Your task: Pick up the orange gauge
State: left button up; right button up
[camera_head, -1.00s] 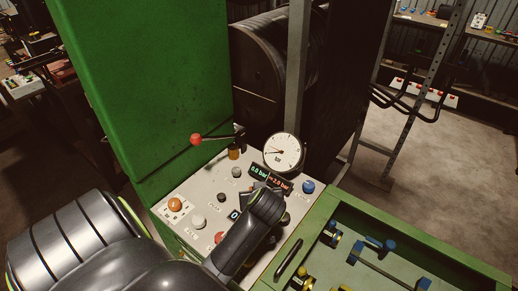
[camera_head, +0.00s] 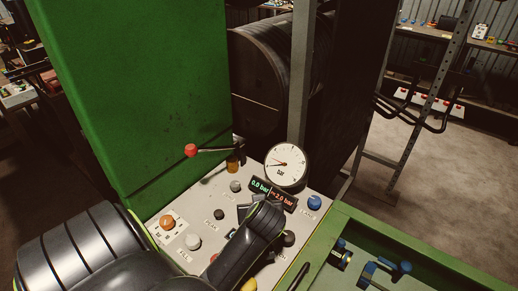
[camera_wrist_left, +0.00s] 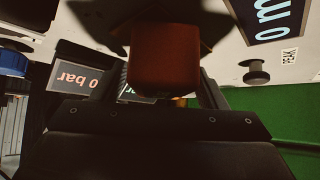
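A dull red-orange block (camera_wrist_left: 165,58) fills the upper middle of the left wrist view, near my left gripper's fingers (camera_wrist_left: 167,92). It may be the orange gauge; I cannot tell for sure. A dark blurred shape sits above it. The fingers stand on either side of its lower edge, but I cannot tell whether they press on it. In the head view my left arm reaches over the control panel (camera_head: 208,198), and its end hides the block. My right gripper is not in view.
A white dial gauge (camera_head: 286,165) and a pressure display (camera_head: 272,194) stand beyond my arm. A red-knobbed lever (camera_head: 191,151) sticks out beside the green cabinet (camera_head: 130,90). An orange button (camera_head: 167,222) and blue button (camera_head: 314,202) flank the panel. A green tray (camera_head: 400,235) lies right.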

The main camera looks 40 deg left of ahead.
pick_arm(q)
jog(key=c, duration=1.2)
jog(key=shift+c, duration=0.6)
